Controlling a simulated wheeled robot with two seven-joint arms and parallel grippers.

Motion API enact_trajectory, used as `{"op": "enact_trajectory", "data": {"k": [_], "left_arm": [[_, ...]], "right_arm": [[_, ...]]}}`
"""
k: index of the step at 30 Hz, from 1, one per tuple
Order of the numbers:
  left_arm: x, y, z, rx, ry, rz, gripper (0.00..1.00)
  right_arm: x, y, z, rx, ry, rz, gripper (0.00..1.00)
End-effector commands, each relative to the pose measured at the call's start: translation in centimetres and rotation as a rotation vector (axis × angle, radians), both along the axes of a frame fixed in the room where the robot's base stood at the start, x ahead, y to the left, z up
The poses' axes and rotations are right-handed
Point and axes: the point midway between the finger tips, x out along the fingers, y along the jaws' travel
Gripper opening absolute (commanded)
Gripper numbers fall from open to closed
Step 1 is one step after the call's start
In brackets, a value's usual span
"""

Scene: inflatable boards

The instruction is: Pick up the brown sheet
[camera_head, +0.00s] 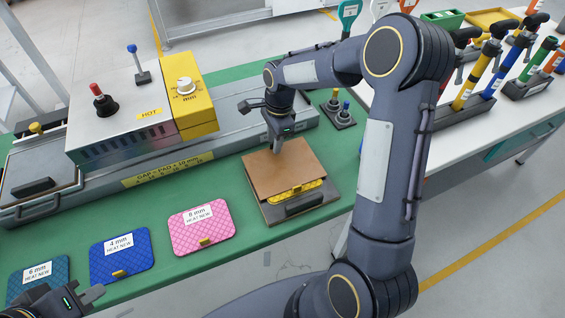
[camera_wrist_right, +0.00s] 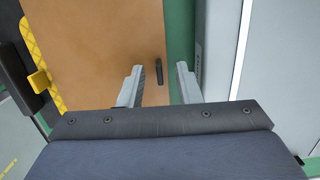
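The brown sheet (camera_head: 278,172) lies over a yellow quilted pad (camera_head: 310,190) on a dark tray (camera_head: 320,202) at the right of the green bench. It fills much of the right wrist view (camera_wrist_right: 95,55), with a small dark tab (camera_wrist_right: 159,71) near its edge. My right gripper (camera_head: 277,145) is over the sheet's back edge. In the right wrist view its two fingers (camera_wrist_right: 158,86) are apart, with the tab between them and nothing visibly clamped. My left gripper (camera_head: 95,295) is at the lower left, partly cut off; its finger gap is unclear.
Pink (camera_head: 202,228), blue (camera_head: 122,257) and teal (camera_head: 38,280) pads lie along the bench's front. A machine with a yellow control box (camera_head: 187,95) stands behind on a grey rail. A small joystick block (camera_head: 339,112) sits right of my right gripper. A white table (camera_head: 480,130) holds several tools.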

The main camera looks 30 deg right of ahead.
Motion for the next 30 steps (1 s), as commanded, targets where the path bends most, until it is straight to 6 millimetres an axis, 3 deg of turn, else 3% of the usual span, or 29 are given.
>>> {"op": "enact_trajectory", "data": {"k": [8,15,30], "left_arm": [[0.00,0.01,0.01,0.000,0.000,0.000,0.00],[0.00,0.01,0.01,0.000,0.000,0.000,0.00],[0.01,0.00,0.00,0.000,0.000,0.000,0.00]], "right_arm": [[0.03,0.06,-0.35,0.001,-0.002,0.001,0.31],[0.03,0.06,-0.33,0.001,-0.002,0.001,0.00],[0.06,0.05,0.33,0.000,-0.003,0.001,0.00]]}}
